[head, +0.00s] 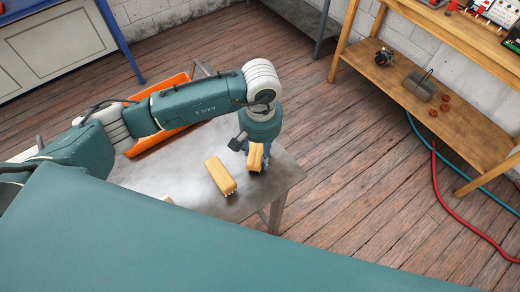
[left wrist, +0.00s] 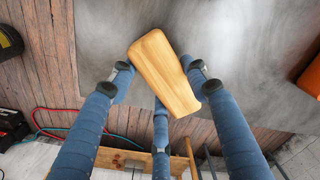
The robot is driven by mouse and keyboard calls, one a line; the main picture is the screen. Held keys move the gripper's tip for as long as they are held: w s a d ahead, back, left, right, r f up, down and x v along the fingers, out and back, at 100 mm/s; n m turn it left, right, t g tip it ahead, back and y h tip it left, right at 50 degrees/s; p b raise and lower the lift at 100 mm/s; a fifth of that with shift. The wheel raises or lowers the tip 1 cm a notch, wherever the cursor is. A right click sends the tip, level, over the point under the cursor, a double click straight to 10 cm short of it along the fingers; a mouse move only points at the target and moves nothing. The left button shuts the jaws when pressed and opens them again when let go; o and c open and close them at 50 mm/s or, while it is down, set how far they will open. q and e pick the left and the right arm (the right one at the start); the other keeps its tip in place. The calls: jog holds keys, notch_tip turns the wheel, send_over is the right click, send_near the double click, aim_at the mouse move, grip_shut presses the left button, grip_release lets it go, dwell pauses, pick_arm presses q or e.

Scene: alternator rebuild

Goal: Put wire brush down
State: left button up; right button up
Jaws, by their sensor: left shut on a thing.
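A wire brush with a pale wooden block (head: 255,156) is at my left gripper (head: 257,164), near the right end of the grey table (head: 285,178). In the left wrist view, its wooden back (left wrist: 163,68) lies between the blue fingers of my left gripper (left wrist: 160,78), which is shut on it. Its bristles are hidden there, and I cannot tell whether it touches the table. A second wooden brush (head: 220,175), with bristle ends showing, is just left of the gripper at the table. My right gripper is not in view.
An orange bin (head: 170,138) stands on the table behind my left arm. A wooden shelf unit (head: 440,108) at the right holds a grey box (head: 420,85) and small parts. Red (head: 440,190) and teal hoses run along the floor.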

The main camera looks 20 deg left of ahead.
aim_at(261, 151)
pick_arm(q)
jog(key=o, duration=1)
jog(key=shift+f, duration=0.15)
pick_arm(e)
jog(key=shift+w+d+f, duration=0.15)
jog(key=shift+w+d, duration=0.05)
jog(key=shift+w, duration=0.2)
pick_arm(q)
jog(key=shift+r+p, duration=0.3)
jog(key=shift+r, duration=0.05)
notch_tip(261, 151, up, 12)
jog(key=b, duration=0.4)
jog(key=shift+f, duration=0.15)
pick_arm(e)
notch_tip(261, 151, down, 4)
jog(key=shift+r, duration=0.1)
pick_arm(q)
jog(key=shift+s, duration=0.1)
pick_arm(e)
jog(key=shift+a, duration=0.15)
